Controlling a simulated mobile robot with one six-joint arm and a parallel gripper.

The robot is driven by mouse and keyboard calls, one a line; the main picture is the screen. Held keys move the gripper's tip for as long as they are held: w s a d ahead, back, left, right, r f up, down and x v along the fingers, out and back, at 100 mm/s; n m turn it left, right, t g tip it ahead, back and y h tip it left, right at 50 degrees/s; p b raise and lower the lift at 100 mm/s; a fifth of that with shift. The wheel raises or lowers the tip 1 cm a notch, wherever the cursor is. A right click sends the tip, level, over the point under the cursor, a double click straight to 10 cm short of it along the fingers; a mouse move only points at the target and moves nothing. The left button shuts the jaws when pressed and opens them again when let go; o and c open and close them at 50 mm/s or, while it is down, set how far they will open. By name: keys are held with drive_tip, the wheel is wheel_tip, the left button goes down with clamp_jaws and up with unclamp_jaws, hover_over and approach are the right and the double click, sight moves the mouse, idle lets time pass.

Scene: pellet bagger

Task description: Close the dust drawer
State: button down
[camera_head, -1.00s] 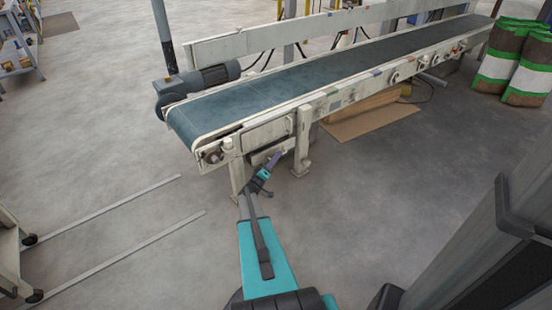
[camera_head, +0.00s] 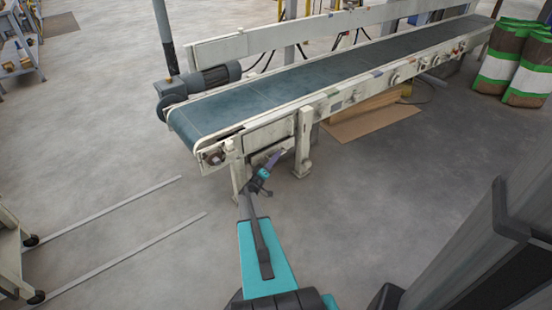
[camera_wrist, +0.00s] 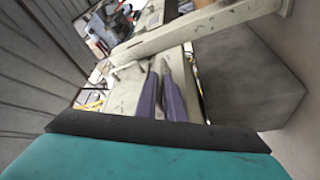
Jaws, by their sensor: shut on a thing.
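The dust drawer (camera_head: 258,159) is a pale box low under the near end of the conveyor, mostly hidden by my gripper and the frame. My gripper (camera_head: 276,157) reaches it from the front, its purple fingers at the drawer. In the wrist view, the two purple fingers (camera_wrist: 165,92) lie close together over the pale drawer (camera_wrist: 128,92). They are shut on what seems to be the drawer's handle; the grip point is partly hidden by the fingers. I cannot tell how far the drawer stands out.
The conveyor (camera_head: 290,82) runs to the back right above the drawer, with pale legs (camera_head: 303,145) beside my gripper. A motor (camera_head: 215,75) sits at its near end. Green, white and brown sacks (camera_head: 528,70) stand far right.

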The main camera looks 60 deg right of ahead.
drive_tip(key=shift+w+d+p, duration=0.2)
drive_tip(key=shift+w+d, duration=0.05)
drive_tip(key=shift+w, duration=0.35)
drive_tip(key=shift+w+d+p, duration=0.2)
drive_tip(key=shift+w, duration=0.4)
drive_tip(key=shift+r, duration=0.1)
drive_tip(key=c, duration=2.2)
unclamp_jaws()
drive_tip(key=shift+w, duration=0.1)
drive_tip(key=shift+a, duration=0.1)
drive_tip(key=p+v, duration=0.1)
drive_tip(key=v, duration=0.3)
drive_tip(key=p+v, duration=0.1)
drive_tip(key=v, duration=0.4)
drive_tip(key=p+v, duration=0.1)
drive_tip(key=v, duration=0.3)
drive_tip(key=shift+a, duration=0.3)
drive_tip(key=shift+s, duration=0.25)
